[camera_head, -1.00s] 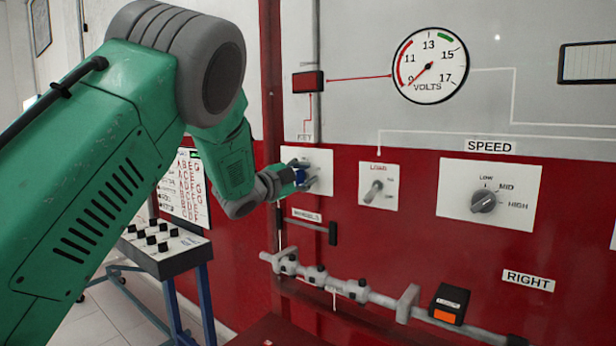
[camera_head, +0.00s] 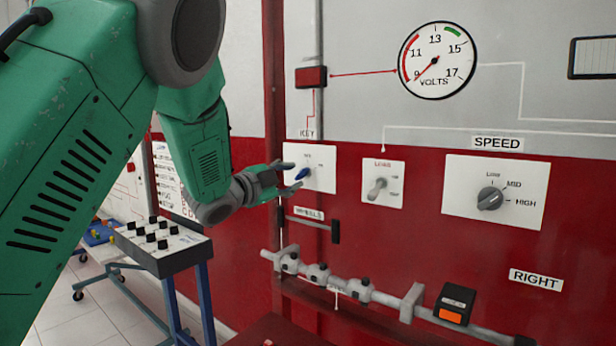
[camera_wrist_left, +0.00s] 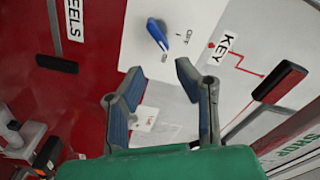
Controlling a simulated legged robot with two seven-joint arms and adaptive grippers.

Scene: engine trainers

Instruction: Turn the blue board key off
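The blue key (camera_head: 304,174) is a small knob on a white plate (camera_head: 324,181) under the KEY label, on the red part of the board. In the left wrist view the blue key (camera_wrist_left: 157,34) sits beyond the fingertips, pointing at a slant, with an OFF mark beside it. My left gripper (camera_head: 291,177) is just left of the key with its fingers spread. In the left wrist view the left gripper (camera_wrist_left: 158,82) is open and empty, apart from the key. My right gripper is not in view.
A load switch (camera_head: 377,188), a speed dial (camera_head: 490,198) and a volt gauge (camera_head: 437,60) are to the right on the board. A grey rail (camera_head: 385,296) runs below. A black control box (camera_head: 162,248) on a blue stand is at lower left.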

